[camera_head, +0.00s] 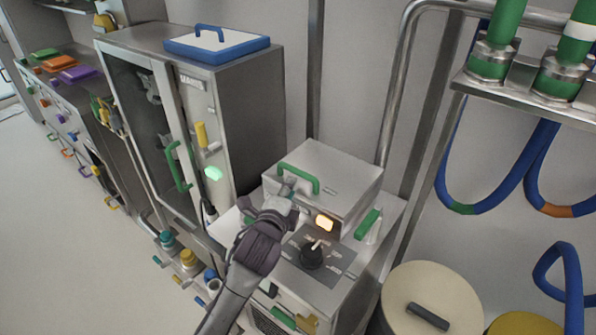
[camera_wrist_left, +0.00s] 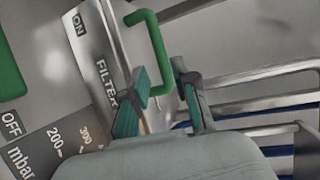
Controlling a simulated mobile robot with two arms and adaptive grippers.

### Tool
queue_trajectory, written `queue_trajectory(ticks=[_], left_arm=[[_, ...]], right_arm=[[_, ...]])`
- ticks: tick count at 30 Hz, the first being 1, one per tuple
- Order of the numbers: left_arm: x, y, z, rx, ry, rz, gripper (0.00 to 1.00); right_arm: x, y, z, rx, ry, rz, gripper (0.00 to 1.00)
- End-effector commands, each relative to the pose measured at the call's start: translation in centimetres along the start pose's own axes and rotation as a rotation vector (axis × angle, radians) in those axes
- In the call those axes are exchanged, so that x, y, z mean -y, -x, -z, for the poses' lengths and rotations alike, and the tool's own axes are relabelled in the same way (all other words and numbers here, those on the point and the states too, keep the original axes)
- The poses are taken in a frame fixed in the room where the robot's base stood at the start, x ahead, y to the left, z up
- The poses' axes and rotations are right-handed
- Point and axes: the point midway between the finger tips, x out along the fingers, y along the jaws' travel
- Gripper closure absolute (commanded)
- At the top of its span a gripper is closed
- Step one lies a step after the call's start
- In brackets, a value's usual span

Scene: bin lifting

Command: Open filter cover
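The filter cover (camera_head: 333,170) is the grey metal lid of a box on the machine at the centre of the head view, and it looks closed. A green bar handle (camera_head: 301,178) stands on it; this handle also shows in the left wrist view (camera_wrist_left: 154,42). My left gripper (camera_head: 284,190) is at the near left end of the handle. In the left wrist view, its two fingers (camera_wrist_left: 160,78) are apart, with the handle's lower end between or just beyond their tips. I cannot tell whether they touch it. My right gripper is not in view.
Below the cover are a lit orange button (camera_head: 325,222) and a black dial (camera_head: 312,256). A green side handle (camera_head: 367,223) is to the right. A tall glass-door cabinet (camera_head: 215,110) stands at the left. A round beige lid (camera_head: 435,300) is at the lower right.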

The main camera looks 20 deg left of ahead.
Motion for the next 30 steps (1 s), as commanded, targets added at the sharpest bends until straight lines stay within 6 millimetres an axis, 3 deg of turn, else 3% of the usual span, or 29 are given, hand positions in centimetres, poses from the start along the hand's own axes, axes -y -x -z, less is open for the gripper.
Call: queue_trajectory(ticks=[6,12,18,26,30], left_arm=[[0.1,-4.8,0.0,0.0,0.003,-0.002,0.71],[0.1,-7.8,0.0,0.0,0.002,-0.001,0.71],[0.0,-8.9,0.1,-0.001,0.003,-0.002,0.71],[-0.1,-9.0,0.0,-0.001,0.003,-0.001,0.71],[-0.1,-9.0,0.0,-0.001,0.003,-0.002,0.93]], right_arm=[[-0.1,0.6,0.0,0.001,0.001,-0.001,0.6],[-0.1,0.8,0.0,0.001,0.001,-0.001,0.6],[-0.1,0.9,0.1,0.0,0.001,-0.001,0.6],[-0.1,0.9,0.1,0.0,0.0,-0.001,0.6],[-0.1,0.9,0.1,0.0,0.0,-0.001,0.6]])
